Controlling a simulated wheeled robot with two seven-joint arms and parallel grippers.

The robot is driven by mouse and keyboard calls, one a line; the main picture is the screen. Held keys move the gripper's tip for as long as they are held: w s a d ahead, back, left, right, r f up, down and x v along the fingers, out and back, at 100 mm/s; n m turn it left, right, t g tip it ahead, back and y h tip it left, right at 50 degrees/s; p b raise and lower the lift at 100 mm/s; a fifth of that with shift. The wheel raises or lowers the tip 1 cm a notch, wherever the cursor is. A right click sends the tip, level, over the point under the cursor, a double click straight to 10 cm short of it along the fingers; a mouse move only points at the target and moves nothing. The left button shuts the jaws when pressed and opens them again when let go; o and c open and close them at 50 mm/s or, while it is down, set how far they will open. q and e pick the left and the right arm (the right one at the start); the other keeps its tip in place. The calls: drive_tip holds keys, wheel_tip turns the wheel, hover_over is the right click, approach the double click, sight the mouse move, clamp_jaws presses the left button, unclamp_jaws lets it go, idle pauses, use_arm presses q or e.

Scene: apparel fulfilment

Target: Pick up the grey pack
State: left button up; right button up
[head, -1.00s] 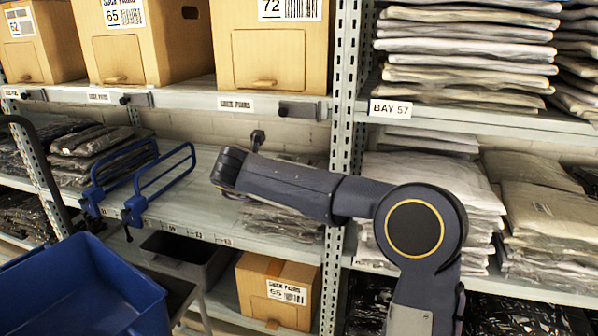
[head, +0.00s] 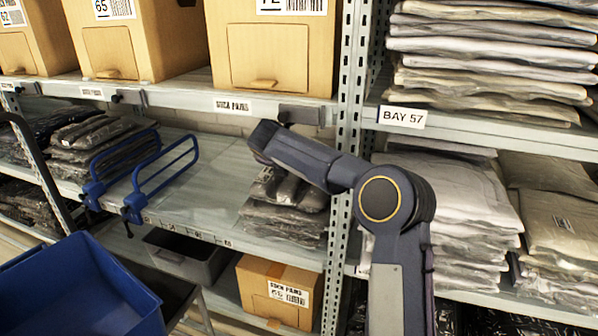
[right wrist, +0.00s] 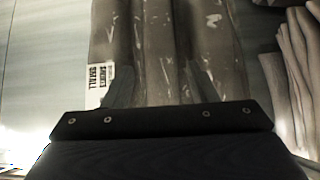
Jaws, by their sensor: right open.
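Grey packs in clear film (head: 283,218) lie in a stack on the middle shelf, just left of the upright post. My right arm reaches over this stack in the head view, and its gripper is hidden there behind the arm. In the right wrist view my right gripper (right wrist: 160,84) is open, its two fingers spread over a grey-brown pack (right wrist: 165,45) with a white "SMALL" label. I cannot tell whether the fingers touch the pack. My left gripper is not in view.
Blue shelf dividers (head: 165,170) stand left of the stack, with bare shelf (head: 205,190) between. Cardboard boxes (head: 268,55) fill the shelf above. A metal upright (head: 343,190) stands close to my right arm. A blue tote (head: 80,285) is at lower left.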

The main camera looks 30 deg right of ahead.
drive_tip(key=shift+w+d, duration=0.35)
drive_tip(key=shift+d, duration=0.1)
drive_tip(key=b+x, duration=0.1)
drive_tip(key=x, duration=0.4)
drive_tip(key=shift+d, duration=0.1)
drive_tip(key=shift+c, duration=0.4)
drive_tip(key=c, duration=0.9)
